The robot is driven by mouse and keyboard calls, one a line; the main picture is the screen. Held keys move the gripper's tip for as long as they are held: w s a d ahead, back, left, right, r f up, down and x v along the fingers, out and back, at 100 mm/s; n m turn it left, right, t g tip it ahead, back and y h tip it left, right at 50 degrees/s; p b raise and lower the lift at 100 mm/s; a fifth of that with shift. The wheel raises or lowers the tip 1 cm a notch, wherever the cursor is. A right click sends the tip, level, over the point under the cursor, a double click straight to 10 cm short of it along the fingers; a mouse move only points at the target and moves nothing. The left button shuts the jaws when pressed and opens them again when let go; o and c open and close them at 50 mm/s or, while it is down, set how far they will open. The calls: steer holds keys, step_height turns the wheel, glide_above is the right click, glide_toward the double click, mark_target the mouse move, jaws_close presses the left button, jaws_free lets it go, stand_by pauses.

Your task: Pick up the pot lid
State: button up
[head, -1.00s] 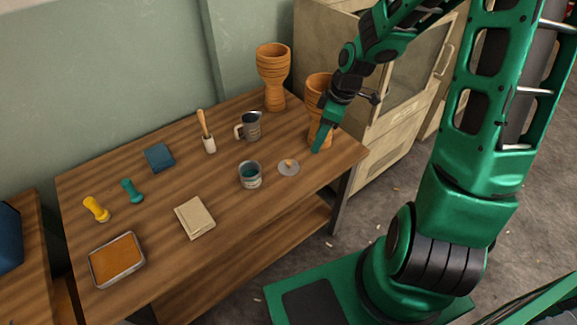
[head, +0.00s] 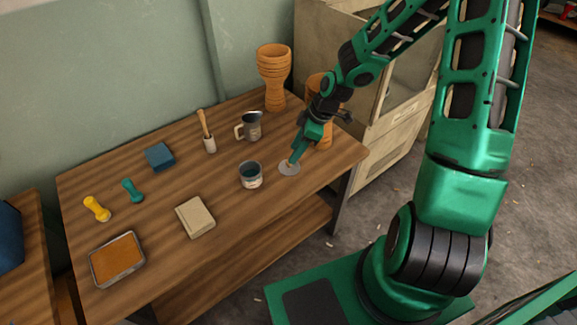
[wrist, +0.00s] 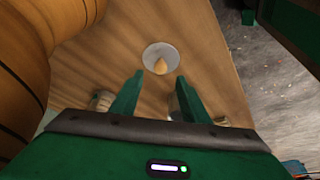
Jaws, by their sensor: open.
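The pot lid (head: 289,169) is a small grey disc lying flat on the wooden table (head: 230,215), near its right end. In the wrist view the lid (wrist: 160,57) shows a pale wooden knob at its middle, lying ahead of and between the fingertips. My gripper (head: 293,160) is open and empty; in the head view its fingers point down at the lid and cover its knob. In the wrist view the two green fingers (wrist: 158,88) stand apart with bare table between them. I cannot tell the exact height above the lid.
A goblet drum (head: 323,128) stands close behind my gripper; it looms at the left in the wrist view (wrist: 20,80). Another drum (head: 273,75) stands at the back. A teal-filled can (head: 250,176) is just left of the lid, and a metal mug (head: 251,127) is behind.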

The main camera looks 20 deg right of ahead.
steer(key=shift+d+x, duration=0.1)
steer(key=shift+x, duration=1.05)
steer(key=shift+d+x, duration=0.15)
steer(key=shift+x, duration=1.05)
steer(key=shift+f, duration=0.1)
steer(key=shift+c, duration=0.7)
jaws_close()
